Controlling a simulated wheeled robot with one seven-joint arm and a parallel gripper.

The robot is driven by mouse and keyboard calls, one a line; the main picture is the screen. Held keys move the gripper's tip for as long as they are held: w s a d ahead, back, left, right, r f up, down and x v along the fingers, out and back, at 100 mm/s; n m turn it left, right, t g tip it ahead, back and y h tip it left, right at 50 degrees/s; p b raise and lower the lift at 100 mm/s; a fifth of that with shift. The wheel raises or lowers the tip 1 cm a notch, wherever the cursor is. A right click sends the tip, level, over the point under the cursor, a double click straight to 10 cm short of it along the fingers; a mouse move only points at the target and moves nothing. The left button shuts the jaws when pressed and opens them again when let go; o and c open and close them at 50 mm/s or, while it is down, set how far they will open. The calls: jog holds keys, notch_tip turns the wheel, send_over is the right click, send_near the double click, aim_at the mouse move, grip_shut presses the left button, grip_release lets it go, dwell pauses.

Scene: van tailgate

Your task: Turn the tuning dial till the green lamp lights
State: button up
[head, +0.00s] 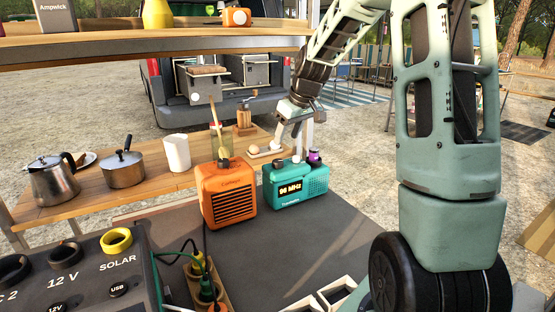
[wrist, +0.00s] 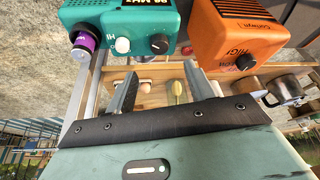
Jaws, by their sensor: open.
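A teal radio (head: 312,186) with a lit display that seems to read "96 MHz" stands on the dark mat, right of the orange unit. The wrist view shows the radio (wrist: 112,14) upside down at top left. On its top are a black knob (wrist: 158,43), a white knob (wrist: 122,45) and a purple-banded piece (wrist: 85,42) at one end. I cannot tell which knob is the tuning dial. My gripper (head: 303,150) is open and empty, its fingers over or just behind the radio's top; it also shows in the wrist view (wrist: 160,85). I see no lit green lamp.
The orange unit (head: 228,194) stands close beside the radio, with its own black knob (wrist: 245,62). A wooden table (head: 95,188) behind carries pots and a white cup (head: 176,152). A power station (head: 80,270) and cables are at front left. The mat (head: 285,245) is clear in front.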

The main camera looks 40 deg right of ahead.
aim_at(278, 161)
jog(key=x, duration=0.9)
jog(key=shift+w+f, duration=0.15)
jog(key=shift+f, duration=0.2)
jog(key=c, duration=1)
